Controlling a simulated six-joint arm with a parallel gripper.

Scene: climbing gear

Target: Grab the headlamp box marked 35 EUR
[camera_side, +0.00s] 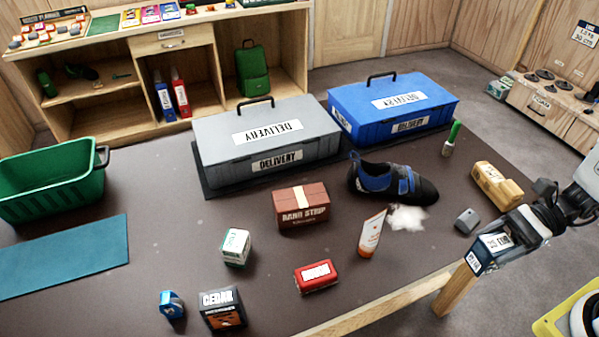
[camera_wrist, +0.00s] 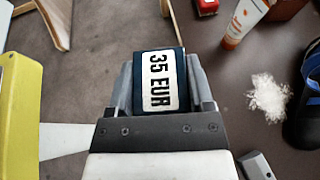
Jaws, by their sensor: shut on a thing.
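The headlamp box (camera_wrist: 158,83) is dark blue with a white label reading 35 EUR, seen large in the wrist view. My gripper (camera_wrist: 158,95) is shut on it, with one grey finger on each side. In the side view the box (camera_side: 488,250) is at the right, held by my gripper (camera_side: 512,236) near the table's right front edge. Its label partly shows there too. The wrist view shows grey floor around the box, so it is held out by the table edge. Its far side is hidden.
On the dark table (camera_side: 330,255) are a black and blue climbing shoe (camera_side: 393,184), white fluff (camera_side: 407,218), an orange-white tube (camera_side: 372,233), a yellow block (camera_side: 497,186) and a grey block (camera_side: 467,220). Grey (camera_side: 225,158) and blue (camera_side: 430,101) delivery boxes stand behind; a green basket (camera_side: 48,185) is left.

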